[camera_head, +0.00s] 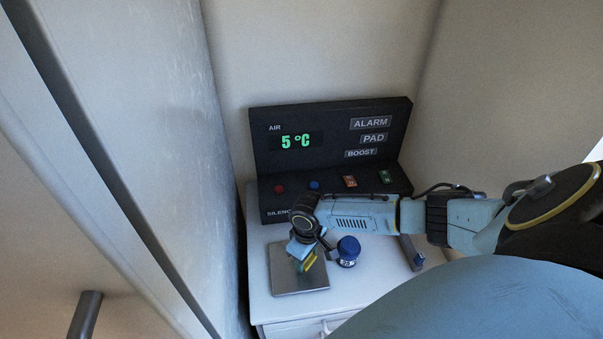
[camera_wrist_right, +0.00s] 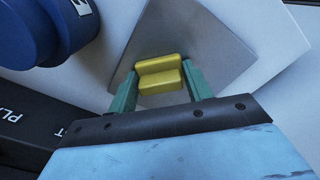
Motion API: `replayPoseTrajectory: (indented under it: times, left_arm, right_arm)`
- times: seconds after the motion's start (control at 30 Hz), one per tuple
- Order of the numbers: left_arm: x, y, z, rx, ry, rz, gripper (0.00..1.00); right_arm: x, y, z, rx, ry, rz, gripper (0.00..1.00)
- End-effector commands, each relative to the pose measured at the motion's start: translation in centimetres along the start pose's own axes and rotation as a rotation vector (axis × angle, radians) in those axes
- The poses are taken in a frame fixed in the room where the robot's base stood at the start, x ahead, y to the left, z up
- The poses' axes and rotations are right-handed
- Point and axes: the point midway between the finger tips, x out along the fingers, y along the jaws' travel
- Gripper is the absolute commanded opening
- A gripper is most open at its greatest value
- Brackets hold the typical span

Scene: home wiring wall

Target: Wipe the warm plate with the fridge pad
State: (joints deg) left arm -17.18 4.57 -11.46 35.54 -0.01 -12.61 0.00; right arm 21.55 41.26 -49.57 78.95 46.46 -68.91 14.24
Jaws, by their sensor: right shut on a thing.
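The plate (camera_head: 287,283) is a square grey metal sheet lying on the white worktop, and it also shows in the right wrist view (camera_wrist_right: 200,35). My right gripper (camera_head: 306,262) is over the plate, pointing down. Its green fingers (camera_wrist_right: 160,88) are shut on a small yellow pad (camera_wrist_right: 160,76). The pad is over the plate's surface in the right wrist view; I cannot tell whether it touches. In the head view the pad is small and partly hidden by the gripper. My left gripper is not in view.
A blue round-capped jar (camera_head: 348,250) stands just right of the plate. A black console (camera_head: 330,140) behind reads 5 °C, with buttons and switches in front. A dark bar (camera_head: 411,253) lies further right. A tall pale panel (camera_head: 150,130) closes the left side.

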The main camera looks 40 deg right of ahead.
Motion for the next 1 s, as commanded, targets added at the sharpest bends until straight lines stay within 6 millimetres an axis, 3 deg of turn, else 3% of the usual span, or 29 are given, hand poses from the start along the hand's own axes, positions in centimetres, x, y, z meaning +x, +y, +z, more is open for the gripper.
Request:
replayPoseTrajectory:
  times: [0.2,0.4,1.0]
  left_arm:
    - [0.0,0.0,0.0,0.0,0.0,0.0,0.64]
    - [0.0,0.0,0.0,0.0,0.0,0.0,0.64]
    - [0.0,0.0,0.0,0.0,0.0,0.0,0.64]
  right_arm:
    - [0.0,1.5,1.7,0.001,-0.006,0.002,0.28]
    - [0.1,2.0,2.1,0.001,-0.003,0.0,0.28]
    - [0.0,-0.6,-0.4,0.0,-0.003,-0.001,0.28]
